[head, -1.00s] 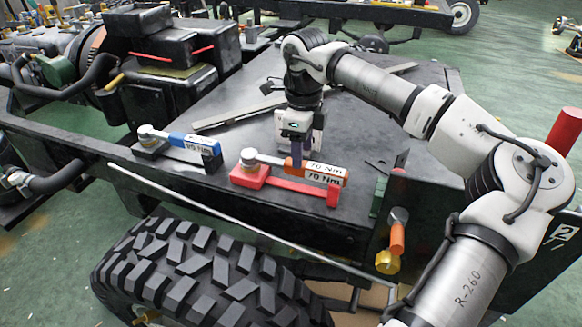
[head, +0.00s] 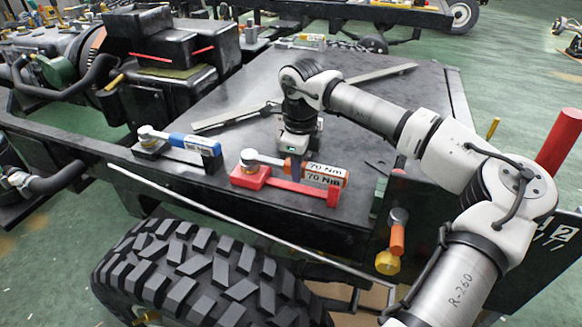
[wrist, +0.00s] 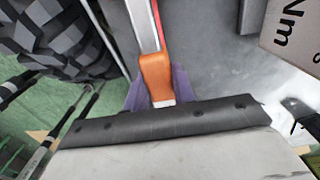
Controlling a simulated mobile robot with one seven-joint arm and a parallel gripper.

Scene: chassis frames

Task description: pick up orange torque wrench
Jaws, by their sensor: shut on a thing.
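The orange torque wrench (head: 270,161) lies along a red cradle (head: 334,197) near the front edge of the dark flat deck. Its silver head is at the left and its label reads 70 Nm. My gripper (head: 295,169) reaches down from above onto the middle of the wrench. In the wrist view its purple fingers (wrist: 155,92) are shut on either side of the orange torque wrench's handle (wrist: 155,72). The wrench still appears to rest in the cradle. The gripper hides part of the handle in the head view.
A blue torque wrench (head: 190,143) lies in a black cradle to the left. A long flat metal bar (head: 236,117) lies behind on the deck (head: 370,110). A big tyre (head: 200,270) stands below the front edge. The deck behind the gripper is mostly clear.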

